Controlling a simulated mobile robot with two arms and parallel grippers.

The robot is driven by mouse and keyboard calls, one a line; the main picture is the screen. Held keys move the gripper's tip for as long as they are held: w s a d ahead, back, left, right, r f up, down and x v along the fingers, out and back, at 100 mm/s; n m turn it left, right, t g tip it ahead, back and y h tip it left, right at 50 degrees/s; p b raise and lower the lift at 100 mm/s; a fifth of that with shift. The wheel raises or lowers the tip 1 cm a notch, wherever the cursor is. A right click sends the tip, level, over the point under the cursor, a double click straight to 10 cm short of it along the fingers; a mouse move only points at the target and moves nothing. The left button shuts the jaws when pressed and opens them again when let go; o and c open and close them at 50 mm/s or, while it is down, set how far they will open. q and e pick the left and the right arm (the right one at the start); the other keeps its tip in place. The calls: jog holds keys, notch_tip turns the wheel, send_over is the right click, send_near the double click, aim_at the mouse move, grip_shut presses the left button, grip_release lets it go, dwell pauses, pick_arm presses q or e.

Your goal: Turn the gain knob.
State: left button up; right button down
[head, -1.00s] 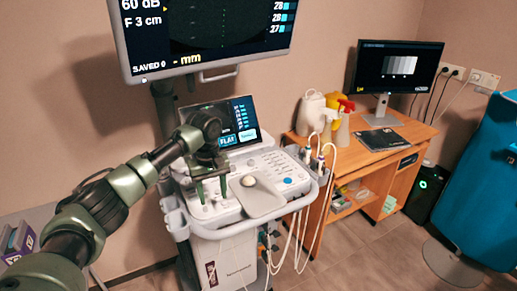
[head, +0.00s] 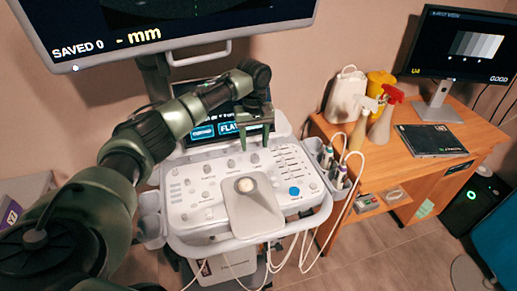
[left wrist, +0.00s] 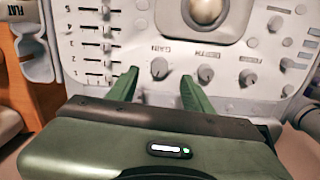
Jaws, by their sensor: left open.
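The gain knob (left wrist: 159,68) is a small grey round knob on the light grey console panel, with its label beside it. In the left wrist view it lies between and just beyond the fingertips of my left gripper (left wrist: 160,84). It also shows in the head view (head: 254,158), just below the fingertips of my left gripper (head: 255,147). The left gripper is open and empty, with its green fingers pointing at the panel. I cannot tell whether the fingers touch the panel. My right gripper is not in view.
The depth knob (left wrist: 206,74) sits close beside the gain knob. Sliders (left wrist: 94,45) and a trackball (head: 246,185) share the panel. A small touchscreen (head: 215,125) stands behind it, under a large monitor (head: 200,30). Probes (head: 332,170) hang at the console's right side.

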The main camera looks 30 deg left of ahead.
aim_at(255, 156)
pick_arm(q)
jog(key=shift+s+f, duration=0.2)
jog(key=shift+f, duration=0.6)
jog(key=f, duration=0.2)
jog(key=shift+w+f, duration=0.2)
jog(key=shift+f, duration=0.1)
jog(key=shift+w+f+p, duration=0.1)
jog(key=shift+f+p, duration=0.2)
jog(key=shift+f, duration=0.4)
jog(key=c, duration=0.9)
grip_shut()
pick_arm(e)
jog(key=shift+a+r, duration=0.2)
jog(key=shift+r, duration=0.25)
